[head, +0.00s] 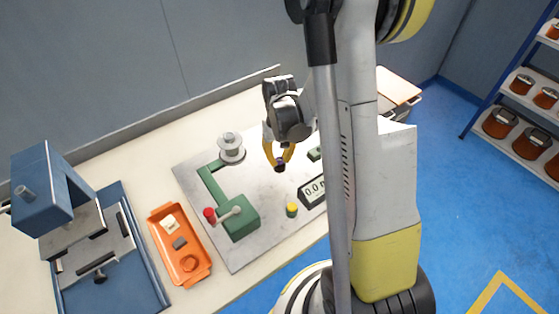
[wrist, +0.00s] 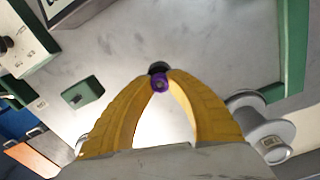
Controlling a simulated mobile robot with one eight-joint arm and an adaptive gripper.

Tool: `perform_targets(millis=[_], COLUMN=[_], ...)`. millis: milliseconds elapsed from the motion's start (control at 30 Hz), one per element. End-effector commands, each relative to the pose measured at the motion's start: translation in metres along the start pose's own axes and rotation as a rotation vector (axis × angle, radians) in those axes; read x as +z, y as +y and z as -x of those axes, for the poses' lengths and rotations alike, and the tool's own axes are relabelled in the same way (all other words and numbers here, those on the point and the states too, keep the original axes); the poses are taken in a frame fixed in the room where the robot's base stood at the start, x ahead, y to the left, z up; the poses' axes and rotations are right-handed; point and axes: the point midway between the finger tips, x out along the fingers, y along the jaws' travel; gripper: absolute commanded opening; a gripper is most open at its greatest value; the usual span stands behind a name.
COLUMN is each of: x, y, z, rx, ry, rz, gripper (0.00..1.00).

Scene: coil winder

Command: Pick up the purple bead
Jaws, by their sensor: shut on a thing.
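The purple bead (wrist: 161,85) is a small ring-like piece with a hole, between the tips of my yellow gripper fingers (wrist: 161,80) in the wrist view. A dark round piece (wrist: 158,67) shows right behind it; I cannot tell whether the two are joined. In the head view my gripper (head: 279,160) points down over the grey metal plate (head: 240,256), its fingertips closed on the bead, which looks dark there (head: 280,166). I cannot tell how far the bead is above the plate.
On the plate stand a green winder (head: 238,219) with a red knob (head: 210,215), a pale spool (head: 231,148), a yellow-topped piece (head: 292,209) and a digital display (head: 313,190). An orange tray (head: 162,256) and a blue press (head: 46,185) are at left.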

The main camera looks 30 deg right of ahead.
Motion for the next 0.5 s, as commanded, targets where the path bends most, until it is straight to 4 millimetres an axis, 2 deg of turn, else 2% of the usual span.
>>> perform_targets(millis=[300, 500], x=[0.0, 0.0], y=[0.0, 0.0], z=[0.002, 0.023], rx=[0.0, 0.0], ry=[0.0, 0.0], rz=[0.0, 0.0], gripper=[0.1, 0.1])
